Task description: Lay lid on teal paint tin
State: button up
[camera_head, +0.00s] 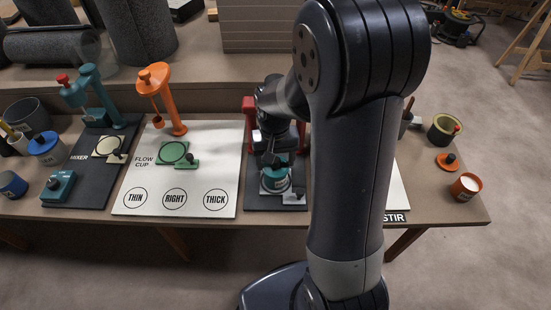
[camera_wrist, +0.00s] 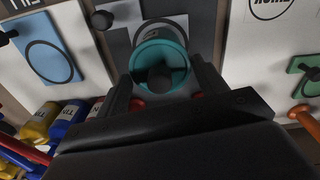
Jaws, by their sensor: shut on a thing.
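The teal paint tin (camera_head: 275,184), with a pale label, stands upright on a dark board (camera_head: 259,201) in front of a red stand. My gripper (camera_head: 270,158) is right above it, pointing down. In the wrist view my gripper (camera_wrist: 164,96) is shut, with the dark knob (camera_wrist: 161,78) of the lid between its fingers. A teal round rim (camera_wrist: 144,56) shows around the knob. The lid is at or just over the tin's mouth; I cannot tell whether it touches. My gripper and arm hide part of the tin's top.
A red stand (camera_head: 248,113) is close behind the tin. A white flow cup board (camera_head: 150,198) with an orange stand (camera_head: 164,92) lies to the left. At the right are an orange lid (camera_head: 446,163) and an open orange tin (camera_head: 465,187). The table's front edge is near.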

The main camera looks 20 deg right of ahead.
jog(key=o, duration=1.2)
jog(key=shift+r+p, duration=3.05)
jog(key=shift+r, duration=0.5)
jog(key=shift+f, duration=0.15)
notch_tip(320, 180, down, 7)
jog(key=b, duration=0.6)
